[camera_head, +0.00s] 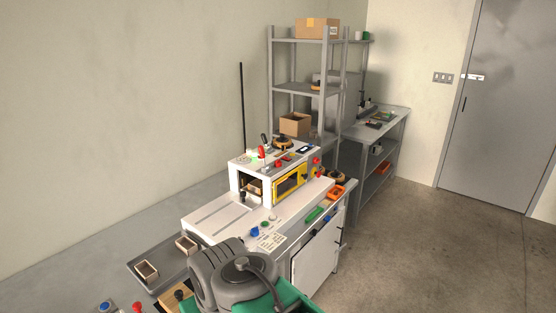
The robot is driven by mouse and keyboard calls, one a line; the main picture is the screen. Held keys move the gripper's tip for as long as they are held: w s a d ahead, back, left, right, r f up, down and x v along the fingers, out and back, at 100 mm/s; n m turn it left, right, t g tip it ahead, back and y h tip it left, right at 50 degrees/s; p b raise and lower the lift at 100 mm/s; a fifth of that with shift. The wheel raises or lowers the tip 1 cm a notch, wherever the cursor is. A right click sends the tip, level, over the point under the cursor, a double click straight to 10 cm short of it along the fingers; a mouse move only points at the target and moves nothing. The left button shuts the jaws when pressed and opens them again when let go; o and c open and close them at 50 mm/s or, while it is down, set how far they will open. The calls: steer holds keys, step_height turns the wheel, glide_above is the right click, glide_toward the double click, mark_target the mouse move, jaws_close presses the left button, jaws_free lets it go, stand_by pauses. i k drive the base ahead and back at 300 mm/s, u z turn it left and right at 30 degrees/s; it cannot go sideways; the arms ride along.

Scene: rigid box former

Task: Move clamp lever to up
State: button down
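The box former (262,166) is a white machine with a yellow-framed window (291,183) in its front, on a white bench in the middle of the view. A red-knobbed lever (262,150) stands up on its top, with a black-tipped lever (264,138) close by. A black knob (243,195) sits at the opening on its left. I cannot tell which of these is the clamp lever. Grey rounded parts of my arm fill the bottom centre, in front of the bench. My gripper's fingers do not show.
Grey shelving (304,90) and a side table stand behind. The floor at right is clear up to the door (500,110).

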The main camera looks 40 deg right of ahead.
mark_target(261, 148)
steer(key=z, duration=1.65)
steer(key=i, duration=1.1)
steer(key=u, duration=2.55)
